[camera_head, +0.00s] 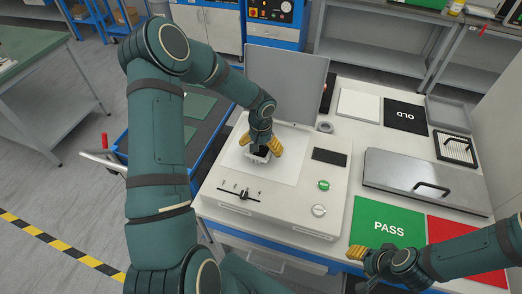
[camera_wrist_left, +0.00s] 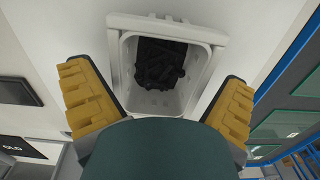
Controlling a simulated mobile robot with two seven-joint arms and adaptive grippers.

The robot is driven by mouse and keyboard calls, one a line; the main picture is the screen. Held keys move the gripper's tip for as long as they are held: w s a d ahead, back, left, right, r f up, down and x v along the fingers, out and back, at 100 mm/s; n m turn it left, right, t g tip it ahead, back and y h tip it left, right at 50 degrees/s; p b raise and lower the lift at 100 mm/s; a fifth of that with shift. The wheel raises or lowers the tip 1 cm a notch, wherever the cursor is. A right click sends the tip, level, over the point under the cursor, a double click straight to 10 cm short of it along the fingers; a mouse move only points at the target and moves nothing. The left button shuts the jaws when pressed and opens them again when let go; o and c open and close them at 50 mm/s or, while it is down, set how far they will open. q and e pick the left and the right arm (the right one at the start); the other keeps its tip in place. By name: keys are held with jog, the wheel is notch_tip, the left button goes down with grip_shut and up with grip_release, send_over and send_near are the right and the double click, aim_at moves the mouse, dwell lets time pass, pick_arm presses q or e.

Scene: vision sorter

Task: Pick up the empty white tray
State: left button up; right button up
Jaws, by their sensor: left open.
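A small white tray (camera_wrist_left: 122,75) lies under my left gripper (camera_wrist_left: 157,78) in the left wrist view. In the head view the left gripper (camera_head: 260,146) points down over the machine's white plate and hides most of the tray (camera_head: 259,158). My right gripper (camera_head: 366,262) is at the lower right near the green PASS mat; whether its fingers are apart is unclear.
The tray stands on a white machine (camera_head: 277,205) with an open grey lid (camera_head: 285,80) behind.

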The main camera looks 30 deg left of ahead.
pick_arm(q)
jog(key=shift+f, duration=0.2)
jog(key=c, duration=1)
